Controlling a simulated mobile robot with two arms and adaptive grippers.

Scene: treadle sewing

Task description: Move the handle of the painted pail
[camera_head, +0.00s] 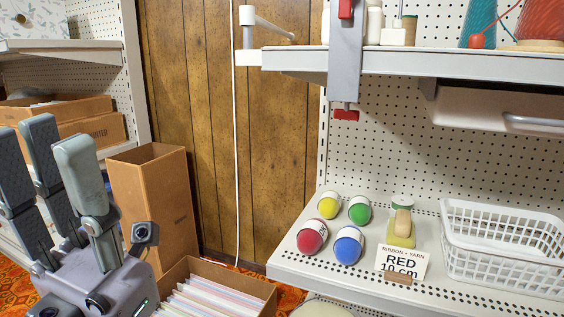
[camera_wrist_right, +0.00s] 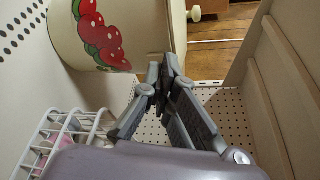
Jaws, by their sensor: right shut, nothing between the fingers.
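The painted pail (camera_wrist_right: 66,28) is cream with red fruit and green leaves. It fills the upper middle of the right wrist view, partly cut off by the top edge. I cannot make out its handle there. My right gripper (camera_wrist_right: 160,72) is shut and empty, its fingertips together just in front of the pail's lower right edge; I cannot tell if they touch it. My left gripper (camera_head: 50,150) stands at the lower left of the head view, fingers pointing up, spread and empty. I cannot identify the painted pail or my right gripper in the head view.
A white wire rack (camera_wrist_right: 62,135) is left of my right gripper, and a pale panel (camera_wrist_right: 290,90) is on the right. In the head view, several colored balls (camera_head: 348,245), a label card (camera_head: 402,262) and a white basket (camera_head: 500,250) occupy the lower shelf. Cardboard boxes (camera_head: 152,205) stand near my left gripper.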

